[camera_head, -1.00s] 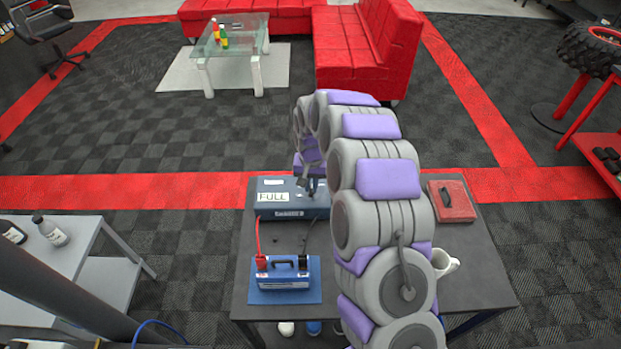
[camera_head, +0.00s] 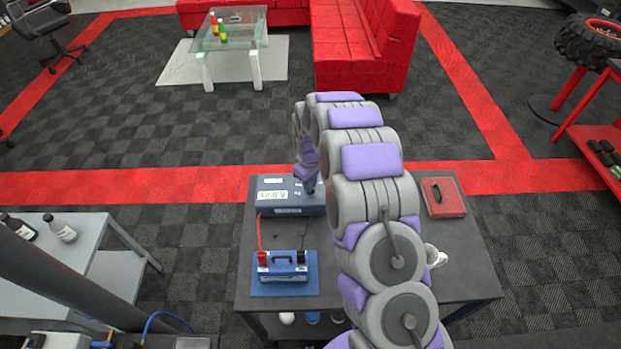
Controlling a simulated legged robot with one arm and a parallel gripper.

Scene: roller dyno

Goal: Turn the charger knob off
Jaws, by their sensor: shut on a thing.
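The charger (camera_head: 285,208) is a dark blue box at the back left of the dark table, and its display (camera_head: 273,195) reads 12.0 V. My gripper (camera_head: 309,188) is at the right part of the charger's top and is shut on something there. My arm and gripper hide the knob, so its position does not show. A blue battery (camera_head: 284,268) stands in front of the charger on a blue mat (camera_head: 283,290), with a red lead and a dark lead running from it toward the charger.
A red case (camera_head: 443,197) lies at the table's back right. A white mug (camera_head: 435,257) stands beside my arm. The front right of the table (camera_head: 465,280) is bare. A grey side table with bottles (camera_head: 60,229) stands at the left.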

